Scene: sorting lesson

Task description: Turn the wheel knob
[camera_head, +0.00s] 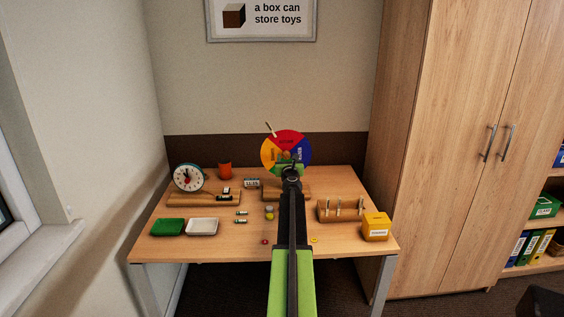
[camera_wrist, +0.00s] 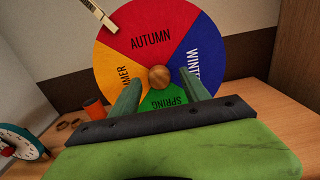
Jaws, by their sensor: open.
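The season wheel (camera_head: 287,141) stands upright at the back of the desk, with red, blue, green and yellow sectors. In the wrist view the wheel (camera_wrist: 150,30) fills the upper middle, with AUTUMN on top. Its round wooden knob (camera_wrist: 159,78) is at the centre. A clothespin (camera_wrist: 97,14) sits at the wheel's upper left rim. My gripper (camera_wrist: 160,91) is open, with one green finger on each side below the knob. The fingers look apart from the knob; the exact depth gap is hard to tell.
A clock (camera_head: 188,177) and an orange cup (camera_head: 225,170) stand left. A green tray (camera_head: 168,227) and a white tray (camera_head: 202,227) lie front left. A wooden peg rack (camera_head: 341,215) and a yellow box (camera_head: 376,227) stand right. Small batteries (camera_head: 241,217) lie mid-desk.

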